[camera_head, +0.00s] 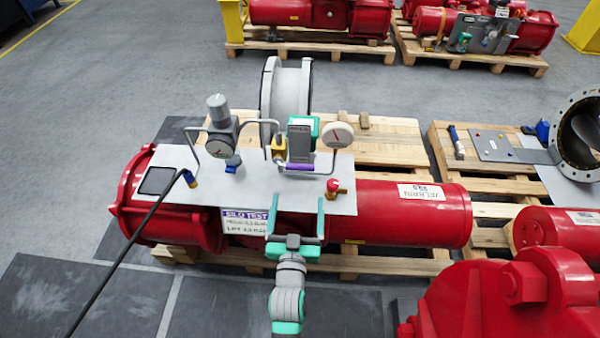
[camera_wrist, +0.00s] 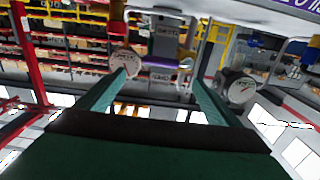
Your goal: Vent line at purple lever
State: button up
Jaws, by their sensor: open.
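The purple lever (camera_head: 299,167) is a short purple bar below a grey block valve (camera_head: 300,140) on the white panel of the red actuator. It lies roughly level in the head view. In the wrist view the purple lever (camera_wrist: 168,63) shows just past the fingertips, between them, under the grey block. My gripper (camera_head: 296,212) is open and empty, in front of the panel and below the lever in the head view. In the wrist view both green fingers of my gripper (camera_wrist: 162,82) are spread. I see no contact with the lever.
A white gauge (camera_head: 338,135) stands right of the lever, and a red knob (camera_head: 334,185) sits below it. A regulator (camera_head: 220,125) with bent tubing is at left. A black hose (camera_head: 130,248) runs from the panel's left. A large red part (camera_head: 510,295) fills the lower right.

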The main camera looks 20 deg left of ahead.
aim_at(300, 169)
jog(key=x, duration=1.1)
jog(key=shift+w+a+r, duration=0.1)
jog(key=shift+w+a, duration=0.05)
